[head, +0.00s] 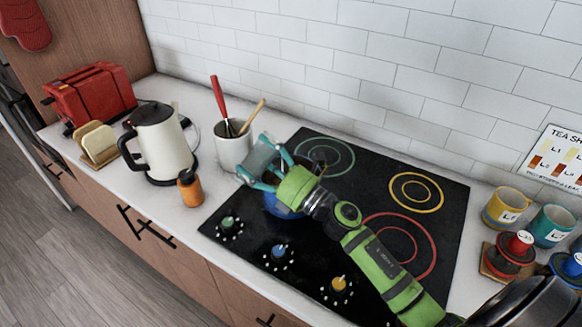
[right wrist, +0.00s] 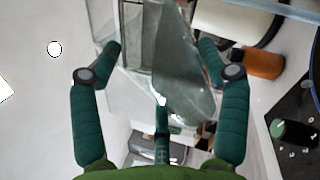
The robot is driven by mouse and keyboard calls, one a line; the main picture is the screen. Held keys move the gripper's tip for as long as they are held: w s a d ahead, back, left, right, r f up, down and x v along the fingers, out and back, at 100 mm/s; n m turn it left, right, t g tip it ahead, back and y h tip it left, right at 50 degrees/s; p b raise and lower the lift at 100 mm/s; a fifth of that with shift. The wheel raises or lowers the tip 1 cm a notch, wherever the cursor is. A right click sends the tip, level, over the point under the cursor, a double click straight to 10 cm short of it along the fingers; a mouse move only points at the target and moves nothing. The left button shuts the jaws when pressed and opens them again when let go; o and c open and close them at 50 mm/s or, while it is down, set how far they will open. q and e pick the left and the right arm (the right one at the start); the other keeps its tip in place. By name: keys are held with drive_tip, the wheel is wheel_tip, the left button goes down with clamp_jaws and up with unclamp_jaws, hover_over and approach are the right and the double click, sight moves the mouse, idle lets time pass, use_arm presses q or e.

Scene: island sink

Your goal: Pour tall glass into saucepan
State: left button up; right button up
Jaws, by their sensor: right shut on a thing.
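A clear, greyish tall glass (head: 257,156) is held tilted by my right gripper (head: 263,164), above the left side of the cooktop in the head view. In the right wrist view the glass (right wrist: 180,70) lies between the two green fingers of my right gripper (right wrist: 158,60). A blue saucepan (head: 276,206) is on the cooktop, below and beside the gripper. The gripper and wrist hide most of it. I cannot tell what is inside the glass or the saucepan. My left gripper is not in view.
A white pot with utensils (head: 233,152) stands just left of the gripper. A kettle (head: 163,142), an orange jar (head: 190,188) and a red toaster (head: 90,93) stand further left. Mugs (head: 505,207) stand at the right.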

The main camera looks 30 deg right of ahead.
drive_tip(key=shift+d+f+m+t+h, duration=0.15)
drive_tip(key=shift+m+t+h, duration=0.1)
drive_tip(key=shift+m, duration=0.5)
drive_tip(key=shift+a+f+m+t+h, duration=0.1)
drive_tip(key=shift+m+t+h, duration=0.1)
drive_tip(key=shift+m, duration=0.5)
drive_tip(key=shift+d+f+m+t+h, duration=0.15)
drive_tip(key=shift+m+t+h, duration=0.1)
drive_tip(key=shift+m, duration=0.5)
drive_tip(key=shift+w+d+r, duration=0.1)
drive_tip(key=shift+d+r, duration=0.05)
drive_tip(key=shift+r, duration=0.15)
drive_tip(key=shift+w+d+r+m+h+p, duration=0.2)
drive_tip(key=shift+d+r+m+h+p, duration=0.45)
drive_tip(key=shift+r+m+p, duration=0.4)
drive_tip(key=shift+d+f+m, duration=0.1)
drive_tip(key=shift+f+m, duration=0.25)
drive_tip(key=shift+d+f+m+t+h+b, duration=0.15)
drive_tip(key=shift+f+m+t+h+b, duration=0.2)
drive_tip(key=shift+f+m+b, duration=0.4)
